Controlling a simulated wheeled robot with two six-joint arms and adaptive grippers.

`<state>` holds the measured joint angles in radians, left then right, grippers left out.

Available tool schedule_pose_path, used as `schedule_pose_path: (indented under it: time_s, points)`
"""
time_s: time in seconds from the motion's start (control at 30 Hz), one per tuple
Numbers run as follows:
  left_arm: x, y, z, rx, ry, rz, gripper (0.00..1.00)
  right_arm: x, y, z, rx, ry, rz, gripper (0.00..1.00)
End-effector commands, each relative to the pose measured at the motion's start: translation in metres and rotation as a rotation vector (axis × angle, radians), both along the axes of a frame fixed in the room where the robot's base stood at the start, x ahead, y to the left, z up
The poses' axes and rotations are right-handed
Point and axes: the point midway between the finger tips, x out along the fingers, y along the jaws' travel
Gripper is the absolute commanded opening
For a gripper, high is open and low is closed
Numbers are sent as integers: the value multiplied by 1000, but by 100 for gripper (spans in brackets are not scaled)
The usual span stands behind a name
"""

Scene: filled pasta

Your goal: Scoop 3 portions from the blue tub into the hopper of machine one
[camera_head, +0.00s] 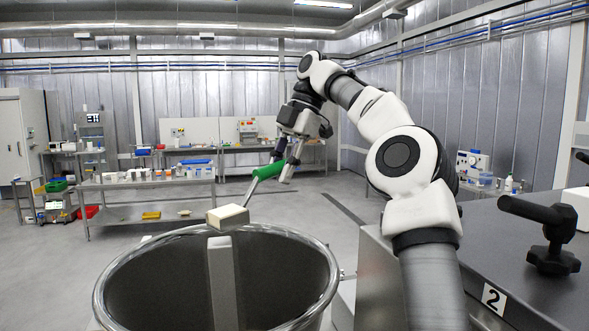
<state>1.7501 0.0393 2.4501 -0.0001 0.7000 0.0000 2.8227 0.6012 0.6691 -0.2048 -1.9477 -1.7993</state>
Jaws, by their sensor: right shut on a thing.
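My right gripper (286,164) is shut on the green handle (268,170) of a long tool, with the fingers pointing downward. The tool's metal shaft (246,190) slants down and left toward a pale beige block-shaped piece (228,216). That piece is over the mouth of a large round metal vessel (326,290); I cannot tell whether it is the scoop's head or its load. The vessel is open-topped and dark inside, with a grey upright bar (222,285) below the beige piece. I cannot tell whether it is machine one's hopper. No blue tub is clearly identifiable. My left gripper is out of view.
A grey machine top (530,285) with a "2" plate (493,299) and a black clamp handle (548,235) stands close on the right. Behind, a metal bench (145,184) holds small containers. The floor (310,205) between is mostly clear.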

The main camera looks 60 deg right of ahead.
Motion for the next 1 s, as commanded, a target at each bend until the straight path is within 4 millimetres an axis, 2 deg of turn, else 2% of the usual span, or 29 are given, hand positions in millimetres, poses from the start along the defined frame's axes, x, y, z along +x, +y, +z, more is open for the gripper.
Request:
schedule_pose_path:
  time_s: [0.3,0.7,1.0]
  points:
    - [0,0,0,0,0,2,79,4,28,24,-275,44,3,0]
    - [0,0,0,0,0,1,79,11,65,54,-549,89,4,0]
    - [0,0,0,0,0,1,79,16,97,67,-755,124,5,0]
